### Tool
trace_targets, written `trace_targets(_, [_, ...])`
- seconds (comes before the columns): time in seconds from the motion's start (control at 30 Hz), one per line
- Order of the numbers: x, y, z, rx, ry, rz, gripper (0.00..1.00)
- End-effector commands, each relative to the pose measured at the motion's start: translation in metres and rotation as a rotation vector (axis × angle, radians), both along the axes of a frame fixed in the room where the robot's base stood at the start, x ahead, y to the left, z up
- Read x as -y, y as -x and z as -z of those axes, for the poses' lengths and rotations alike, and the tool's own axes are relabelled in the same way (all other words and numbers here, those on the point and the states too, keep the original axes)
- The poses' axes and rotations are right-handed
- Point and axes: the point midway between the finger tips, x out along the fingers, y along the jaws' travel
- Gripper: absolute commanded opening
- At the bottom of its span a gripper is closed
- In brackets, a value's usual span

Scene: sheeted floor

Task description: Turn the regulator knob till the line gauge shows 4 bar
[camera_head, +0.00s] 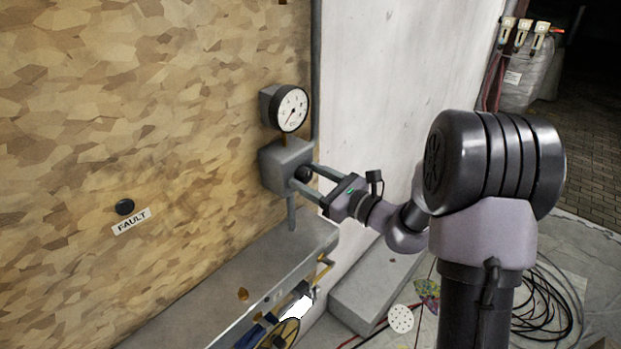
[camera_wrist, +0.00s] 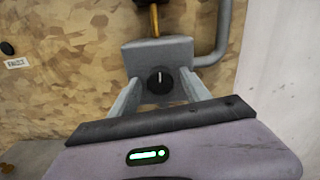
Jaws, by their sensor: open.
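The line gauge (camera_head: 292,109) is a round white dial with a black rim and a red needle, above the grey regulator body (camera_head: 277,165). Its needle points to the lower left; the numbers are too small to read. The black regulator knob (camera_head: 303,173) sits on the front of the body. In the wrist view the knob (camera_wrist: 159,81) shows a white mark pointing up. My gripper (camera_head: 306,180) is open, its two fingers reaching toward the body on either side of the knob. In the wrist view the fingers (camera_wrist: 160,92) stand apart from the knob, with gaps on both sides.
A black button (camera_head: 124,207) with a FAULT label (camera_head: 131,221) is on the wooden panel at left. A grey ledge (camera_head: 230,268) runs below the regulator. A pipe (camera_wrist: 222,40) bends beside the body. Black cable coils (camera_head: 545,308) lie on the floor at right.

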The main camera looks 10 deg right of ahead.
Motion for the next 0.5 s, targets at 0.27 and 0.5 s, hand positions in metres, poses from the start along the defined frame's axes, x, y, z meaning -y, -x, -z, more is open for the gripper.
trace_targets(0.27, [0.0004,0.0003,0.0001,0.000,0.000,0.000,0.28])
trace_targets(0.5, [0.0005,0.0005,0.0001,-0.001,0.000,0.000,0.00])
